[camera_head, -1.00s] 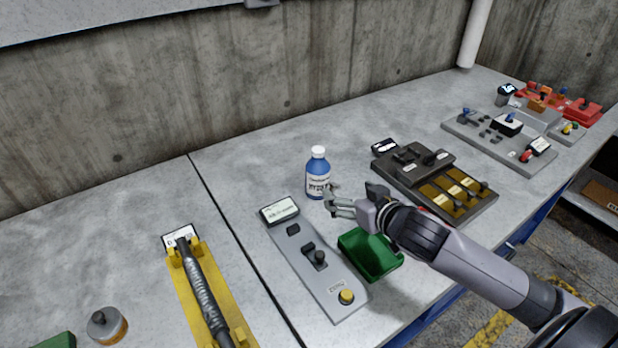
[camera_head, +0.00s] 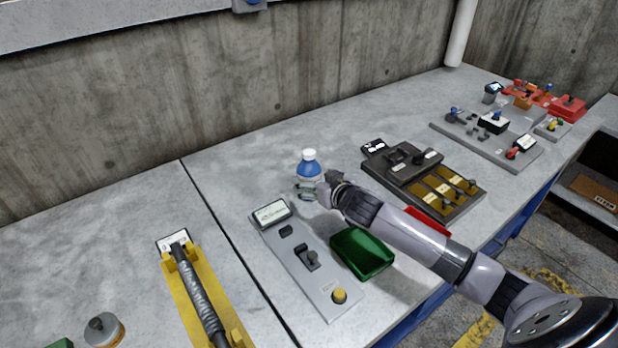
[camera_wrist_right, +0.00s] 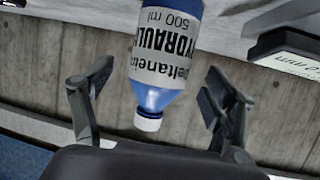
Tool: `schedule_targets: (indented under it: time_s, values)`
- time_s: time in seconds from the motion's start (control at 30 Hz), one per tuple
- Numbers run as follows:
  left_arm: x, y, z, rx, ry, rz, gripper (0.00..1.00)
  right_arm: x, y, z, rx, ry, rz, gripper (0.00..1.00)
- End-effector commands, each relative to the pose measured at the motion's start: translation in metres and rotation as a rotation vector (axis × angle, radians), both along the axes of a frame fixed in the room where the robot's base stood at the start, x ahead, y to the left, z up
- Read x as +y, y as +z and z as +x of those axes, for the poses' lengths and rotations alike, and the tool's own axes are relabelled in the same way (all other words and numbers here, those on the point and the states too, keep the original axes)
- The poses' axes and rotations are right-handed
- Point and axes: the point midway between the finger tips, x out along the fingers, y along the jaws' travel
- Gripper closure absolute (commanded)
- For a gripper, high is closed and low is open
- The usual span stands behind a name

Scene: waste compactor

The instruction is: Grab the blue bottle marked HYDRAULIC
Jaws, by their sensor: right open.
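The blue bottle (camera_head: 309,167) with a white cap stands upright on the grey table. In the right wrist view the blue bottle (camera_wrist_right: 160,99) shows upside down, with its white label reading HYDRAULIC and 500 ml. In the right wrist view my right gripper (camera_wrist_right: 150,90) is open, with one finger on each side of the bottle and a visible gap to each finger. My left gripper is not in view.
A grey control panel (camera_head: 291,258) and a green tray (camera_head: 361,253) lie in front of the bottle. A dark panel with brass plates (camera_head: 424,176) lies to the right. A yellow holder (camera_head: 184,296) with a dark tool lies left. The table behind the bottle is clear.

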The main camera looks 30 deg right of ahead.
Motion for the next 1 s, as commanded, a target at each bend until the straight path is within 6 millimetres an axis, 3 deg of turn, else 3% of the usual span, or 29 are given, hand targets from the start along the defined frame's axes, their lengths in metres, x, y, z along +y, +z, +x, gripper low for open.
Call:
schedule_targets:
  time_s: [0.3, 0.6, 1.0]
  values:
    - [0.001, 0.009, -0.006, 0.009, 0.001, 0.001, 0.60, 0.000, -0.011, 0.037, 0.000, -0.001, 0.001, 0.21]
    - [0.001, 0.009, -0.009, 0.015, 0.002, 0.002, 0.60, 0.000, -0.014, 0.039, 0.000, 0.001, 0.000, 0.22]
    - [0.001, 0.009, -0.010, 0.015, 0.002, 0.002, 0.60, 0.000, -0.013, 0.039, 0.000, 0.000, 0.000, 0.49]
